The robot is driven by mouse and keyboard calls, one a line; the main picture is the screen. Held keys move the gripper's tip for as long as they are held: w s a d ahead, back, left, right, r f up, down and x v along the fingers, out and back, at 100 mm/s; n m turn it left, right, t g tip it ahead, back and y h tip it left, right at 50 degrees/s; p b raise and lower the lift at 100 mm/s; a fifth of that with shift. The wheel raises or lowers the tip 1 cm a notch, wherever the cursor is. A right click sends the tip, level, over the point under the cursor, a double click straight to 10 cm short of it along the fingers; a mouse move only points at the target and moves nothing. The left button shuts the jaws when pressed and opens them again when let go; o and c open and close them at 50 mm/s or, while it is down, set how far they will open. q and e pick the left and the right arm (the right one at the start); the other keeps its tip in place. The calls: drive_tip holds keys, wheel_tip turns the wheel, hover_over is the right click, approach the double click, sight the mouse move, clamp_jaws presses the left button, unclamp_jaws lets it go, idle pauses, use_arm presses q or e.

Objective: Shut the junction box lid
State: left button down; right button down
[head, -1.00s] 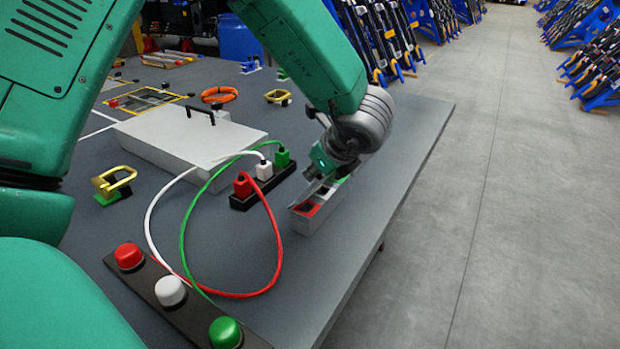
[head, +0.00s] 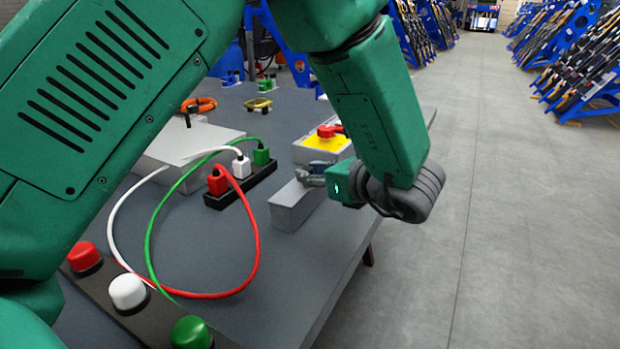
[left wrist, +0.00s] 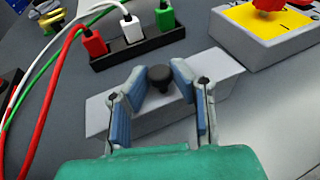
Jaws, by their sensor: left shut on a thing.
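The junction box (head: 290,214) is a small, long grey box near the table's right edge. Its plain grey lid (left wrist: 221,67) covers the top, and no coloured parts inside show. A black knob (left wrist: 160,76) stands up from the lid in the left wrist view. My left gripper (head: 308,174) is over the box. In the head view the fingers and arm hide the knob and part of the box's far end. My right gripper is not in view.
Beside the box is a black socket strip (head: 240,190) with red, white and green plugs and looping cables. A yellow-topped box with a red switch (head: 328,131) stands just behind. A large grey box (head: 155,150) is at left, and coloured buttons (head: 127,291) are in front.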

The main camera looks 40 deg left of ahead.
use_arm(q)
drive_tip(key=shift+d+f, duration=0.1)
drive_tip(key=shift+f, duration=0.05)
drive_tip(key=c, duration=1.4)
unclamp_jaws()
drive_tip(key=shift+d, duration=0.2)
drive_tip(key=v, duration=1.2)
drive_tip(key=shift+f, duration=0.1)
